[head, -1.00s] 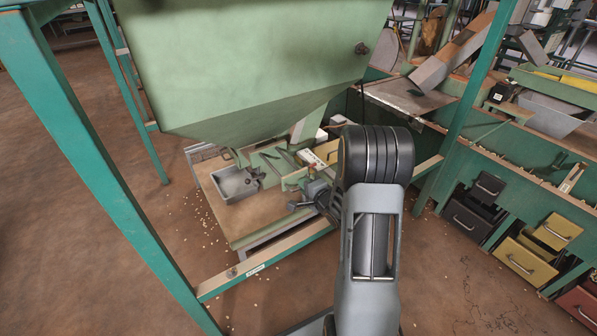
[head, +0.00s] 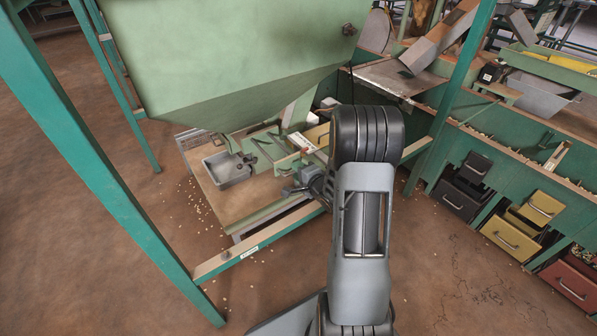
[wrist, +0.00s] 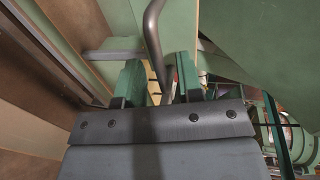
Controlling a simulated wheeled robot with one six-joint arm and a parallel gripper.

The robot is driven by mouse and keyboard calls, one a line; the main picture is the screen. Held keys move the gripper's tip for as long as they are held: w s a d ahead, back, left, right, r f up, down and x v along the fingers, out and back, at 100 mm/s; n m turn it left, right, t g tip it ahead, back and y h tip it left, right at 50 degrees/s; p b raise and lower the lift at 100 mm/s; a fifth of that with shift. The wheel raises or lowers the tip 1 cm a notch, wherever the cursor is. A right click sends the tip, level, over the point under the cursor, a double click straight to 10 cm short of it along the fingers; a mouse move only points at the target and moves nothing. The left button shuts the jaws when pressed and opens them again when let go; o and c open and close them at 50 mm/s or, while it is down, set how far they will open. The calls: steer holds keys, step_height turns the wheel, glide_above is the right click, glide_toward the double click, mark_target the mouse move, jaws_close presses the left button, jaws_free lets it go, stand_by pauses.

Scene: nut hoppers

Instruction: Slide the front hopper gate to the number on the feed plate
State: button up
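The large green hopper (head: 235,60) hangs over a low bench. Under it are green chute parts (head: 262,143) and a small pale plate with dark marks (head: 302,143); its number is too small to read. I cannot make out the gate itself for certain. My gripper (head: 297,190) is low over the bench's right side, partly hidden by my arm. In the wrist view my gripper (wrist: 160,80) has two green-padded fingers standing apart. A bent grey rod (wrist: 153,40) runs down into the gap between them; I see no clear contact with either finger.
A grey metal tray (head: 230,170) sits on the wooden bench top (head: 240,205). A green frame post (head: 90,150) stands left, and a labelled rail (head: 240,256) crosses in front. A green bench with drawers (head: 515,235) is right. Nuts lie scattered on the floor.

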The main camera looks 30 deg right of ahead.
steer(key=p+v, duration=0.8)
steer(key=v, duration=0.5)
steer(key=shift+s+r, duration=0.2)
steer(key=shift+d, duration=0.1)
